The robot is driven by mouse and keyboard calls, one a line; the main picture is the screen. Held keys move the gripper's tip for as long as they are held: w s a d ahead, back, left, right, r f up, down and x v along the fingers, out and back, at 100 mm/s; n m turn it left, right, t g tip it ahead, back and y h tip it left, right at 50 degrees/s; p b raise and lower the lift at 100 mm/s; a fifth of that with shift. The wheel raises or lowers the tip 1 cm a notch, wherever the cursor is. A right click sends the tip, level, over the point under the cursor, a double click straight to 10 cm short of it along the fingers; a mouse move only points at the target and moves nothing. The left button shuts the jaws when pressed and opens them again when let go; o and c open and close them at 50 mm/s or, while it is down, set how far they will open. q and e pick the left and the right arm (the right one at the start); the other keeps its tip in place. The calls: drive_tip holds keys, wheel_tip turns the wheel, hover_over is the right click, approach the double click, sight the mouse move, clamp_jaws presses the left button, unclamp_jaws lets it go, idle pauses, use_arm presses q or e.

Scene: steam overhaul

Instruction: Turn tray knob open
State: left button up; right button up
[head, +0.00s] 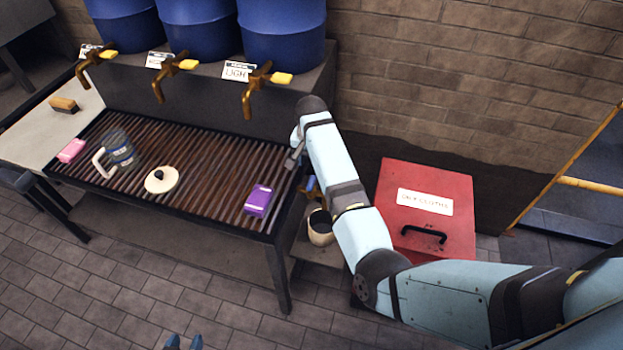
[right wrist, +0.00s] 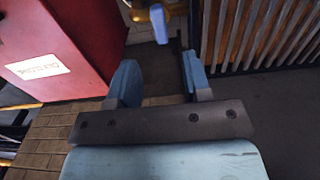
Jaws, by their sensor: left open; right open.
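The tray knob (head: 312,187) is a small blue lever on a brass fitting at the right end of the slatted drip tray (head: 190,196). My right forearm partly hides it in the head view. In the right wrist view the knob's blue lever (right wrist: 160,23) hangs beyond my right gripper (right wrist: 160,78), roughly in line with the gap between the fingers. The right gripper is open and empty, apart from the lever. My left gripper (head: 184,342) shows only its blue fingertips at the bottom edge of the head view, open and empty.
A cup (head: 320,228) stands low under the tray's right end. A red lidded box (head: 428,212) is right of my arm. A glass mug (head: 119,150), a round lid (head: 161,179), a purple block (head: 258,200) and a pink block (head: 71,151) sit on the tray. Blue barrels (head: 282,30) with brass taps stand behind.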

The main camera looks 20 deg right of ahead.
sight(311, 181)
wheel_tip(311, 181, down, 9)
drive_tip(key=shift+r+b, duration=0.2)
drive_tip(key=shift+b, duration=0.15)
clamp_jaws()
